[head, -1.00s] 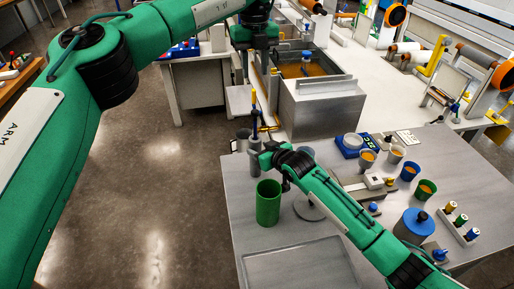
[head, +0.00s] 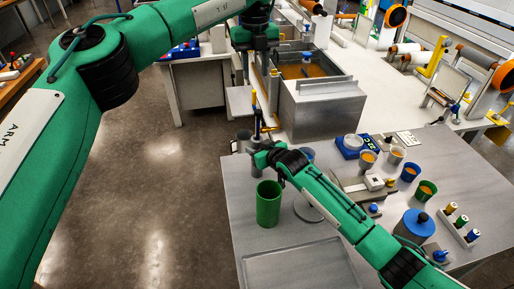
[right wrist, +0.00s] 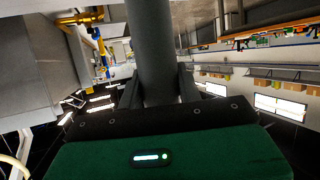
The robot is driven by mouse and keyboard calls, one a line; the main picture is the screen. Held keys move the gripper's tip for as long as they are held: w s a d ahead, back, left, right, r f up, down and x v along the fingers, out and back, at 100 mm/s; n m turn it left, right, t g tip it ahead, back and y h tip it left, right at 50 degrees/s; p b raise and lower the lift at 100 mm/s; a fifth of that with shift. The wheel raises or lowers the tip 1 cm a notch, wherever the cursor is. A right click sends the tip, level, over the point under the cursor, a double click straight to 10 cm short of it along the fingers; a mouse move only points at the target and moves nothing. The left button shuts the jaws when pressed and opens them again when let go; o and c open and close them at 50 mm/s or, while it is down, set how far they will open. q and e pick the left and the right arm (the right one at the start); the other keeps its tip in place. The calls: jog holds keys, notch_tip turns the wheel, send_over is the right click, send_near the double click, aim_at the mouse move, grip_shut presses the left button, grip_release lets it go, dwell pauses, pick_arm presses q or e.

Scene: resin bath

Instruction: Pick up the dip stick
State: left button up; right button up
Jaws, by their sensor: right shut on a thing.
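My right gripper (head: 264,155) is at the far left edge of the grey table, shut on an upright dark grey cylindrical shaft. I take this shaft to be the dip stick; it stands between the fingers in the right wrist view (right wrist: 153,50).
A green cup (head: 268,205) stands close to my right gripper. The metal resin bath (head: 320,112) is behind. A shallow grey tray (head: 300,247) lies in front.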

pick_arm(q)
jog(key=s+d+f+m+h, duration=0.4)
jog(key=d+f+m+h, duration=0.7)
jog(key=f, duration=0.2)
jog(key=t+y, duration=0.1)
jog(key=t, duration=1.4)
send_near(261, 115)
jog(key=w+f, duration=0.1)
jog(key=f, duration=0.1)
jog(key=x, duration=1.1)
jog(key=shift+w+a, duration=0.2)
jog(key=shift+w, duration=0.2)
jog(key=shift+c, duration=0.5)
grip_shut()
